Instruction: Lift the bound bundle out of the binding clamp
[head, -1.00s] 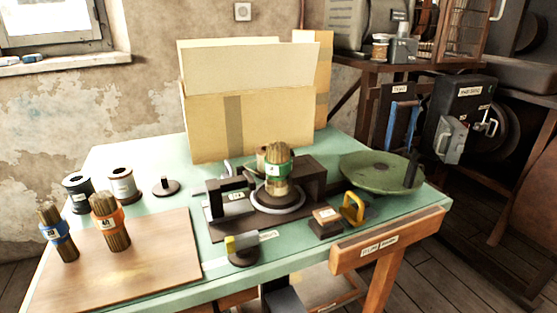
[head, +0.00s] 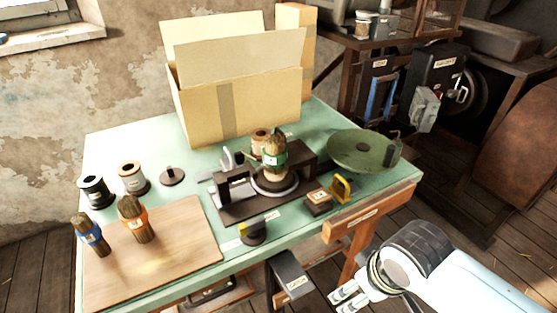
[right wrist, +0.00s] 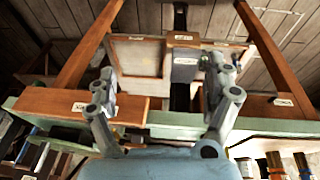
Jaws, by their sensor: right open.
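The bound bundle (head: 274,158) stands upright in the binding clamp (head: 236,186) on the green table, with a green band around its upper part. The clamp has a dark base, a dark block behind and a ring around the bundle's foot. My right gripper (head: 341,297) is low at the bottom right of the head view, in front of the table and well away from the bundle. In the right wrist view its fingers (right wrist: 160,95) are spread and empty, with the table's edge and drawers beyond them. My left gripper is not in view.
Two bundles with blue (head: 90,235) and orange (head: 136,218) bands stand on a wooden board (head: 180,252). Spools (head: 131,177), an open carton (head: 240,105), a green dish (head: 360,150) and a yellow-handled tool (head: 342,187) share the table. A drawer (head: 370,210) juts from the front edge.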

